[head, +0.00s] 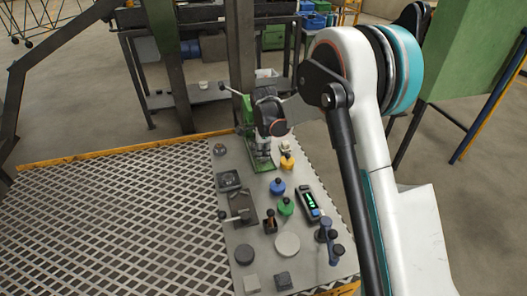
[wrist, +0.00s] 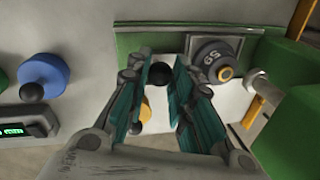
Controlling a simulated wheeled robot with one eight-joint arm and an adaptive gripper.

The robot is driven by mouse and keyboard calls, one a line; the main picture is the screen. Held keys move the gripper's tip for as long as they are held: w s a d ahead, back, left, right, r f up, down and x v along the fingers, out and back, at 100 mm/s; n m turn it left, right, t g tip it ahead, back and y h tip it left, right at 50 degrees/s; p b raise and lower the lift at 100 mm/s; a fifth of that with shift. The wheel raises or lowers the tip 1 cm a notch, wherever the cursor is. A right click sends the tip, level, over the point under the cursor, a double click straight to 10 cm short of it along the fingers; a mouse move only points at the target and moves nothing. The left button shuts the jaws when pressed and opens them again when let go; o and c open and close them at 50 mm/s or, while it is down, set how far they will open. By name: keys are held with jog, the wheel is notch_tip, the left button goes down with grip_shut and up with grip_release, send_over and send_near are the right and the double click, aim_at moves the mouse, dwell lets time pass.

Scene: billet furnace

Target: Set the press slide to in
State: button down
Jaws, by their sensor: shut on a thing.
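The press, with its green frame (head: 245,107), stands at the back of the grey panel in the head view. Its green parts also show in the wrist view (wrist: 192,43). In the wrist view a black ball knob (wrist: 160,73) sits over a pale plate (wrist: 190,102), between the teal-padded fingers of my gripper (wrist: 163,72). My gripper is shut on this knob, which looks like the press slide's handle. In the head view my gripper (head: 263,146) is low in front of the press, and the knob is hidden. I cannot tell the slide's position.
A yellow knob (head: 287,163) is close to my gripper; blue (head: 277,187) and green (head: 286,206) knobs and a lit display (head: 310,204) stand nearer. Several other fixtures fill the panel. Open mesh (head: 110,215) lies left.

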jog(key=shift+w+a, duration=0.15)
jog(key=shift+w, duration=0.65)
jog(key=shift+w+a, duration=0.15)
jog(key=shift+w, duration=0.6)
jog(key=shift+r, duration=0.1)
jog(key=c, duration=1.4)
grip_release()
jog(key=shift+w, duration=0.15)
notch_tip(320, 180, up, 12)
jog(key=s, duration=0.2)
jog(key=shift+s+f, duration=0.2)
jog(key=shift+s, duration=0.05)
